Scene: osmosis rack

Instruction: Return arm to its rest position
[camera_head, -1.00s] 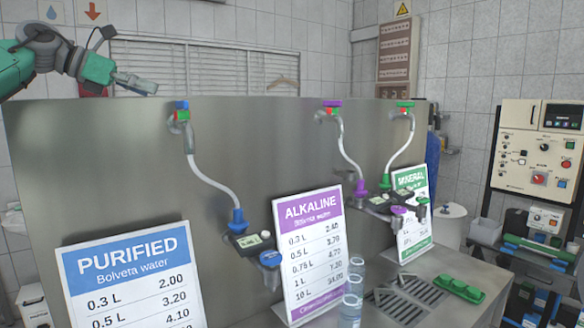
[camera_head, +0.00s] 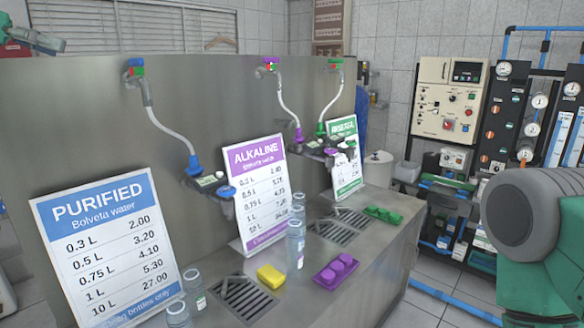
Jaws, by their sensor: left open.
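My left gripper (camera_head: 40,40) shows at the upper left edge of the head view, above the top of the steel dispenser panel (camera_head: 70,110). Its grey fingers point right, it is open, and I see nothing held in it. It is apart from the taps. Most of the left arm is outside the picture; a bit of green shows at the edge. A large grey and green link of my other arm (camera_head: 525,215) fills the lower right, close to the camera. The right gripper is not in view.
Bottles (camera_head: 295,245), a yellow sponge (camera_head: 271,276) and a purple tray (camera_head: 335,272) are on the counter. A control panel (camera_head: 447,98) and gauges hang at the right.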

